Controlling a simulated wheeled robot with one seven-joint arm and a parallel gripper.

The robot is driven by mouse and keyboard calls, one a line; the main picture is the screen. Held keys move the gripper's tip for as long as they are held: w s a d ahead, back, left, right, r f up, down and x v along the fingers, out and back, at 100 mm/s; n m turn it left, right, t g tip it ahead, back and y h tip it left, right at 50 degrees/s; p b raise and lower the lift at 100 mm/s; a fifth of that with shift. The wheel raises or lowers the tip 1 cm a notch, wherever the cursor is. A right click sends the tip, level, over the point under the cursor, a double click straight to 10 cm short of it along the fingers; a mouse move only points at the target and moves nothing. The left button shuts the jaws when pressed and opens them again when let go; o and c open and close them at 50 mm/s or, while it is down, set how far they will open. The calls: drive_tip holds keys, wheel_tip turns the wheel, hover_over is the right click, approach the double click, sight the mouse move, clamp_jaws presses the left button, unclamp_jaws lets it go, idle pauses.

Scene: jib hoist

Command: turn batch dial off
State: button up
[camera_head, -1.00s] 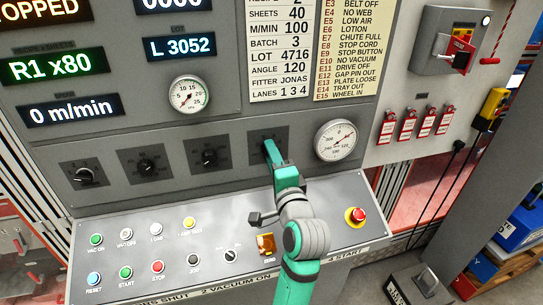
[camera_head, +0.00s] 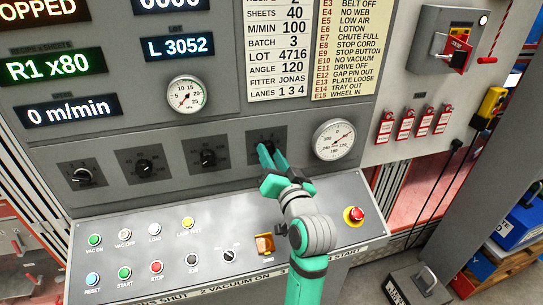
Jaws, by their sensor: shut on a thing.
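A row of black dials on square dark plates runs across the grey panel. The left dial (camera_head: 83,175), the second dial (camera_head: 144,165) and the third dial (camera_head: 208,156) are uncovered. My green gripper (camera_head: 268,150) is at the rightmost dial plate (camera_head: 252,144), shut on that dial's knob. The fingers hide the knob and its pointer, so I cannot tell its setting. The dial labels are too small to read, so I cannot tell which one is the batch dial.
A round gauge (camera_head: 334,139) sits just right of the gripper. Below, a sloping console (camera_head: 130,248) carries coloured buttons, a small switch (camera_head: 231,255) and a red emergency stop (camera_head: 354,215). Red tags (camera_head: 406,124) hang at the right.

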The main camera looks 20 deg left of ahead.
drive_tip(key=n, duration=0.9)
drive_tip(key=shift+w+d, duration=0.15)
drive_tip(key=shift+n, duration=0.5)
drive_tip(key=o, duration=1.1)
drive_tip(key=shift+c, duration=0.2)
drive_tip(key=v, duration=1.1)
drive_tip(key=shift+r, duration=0.25)
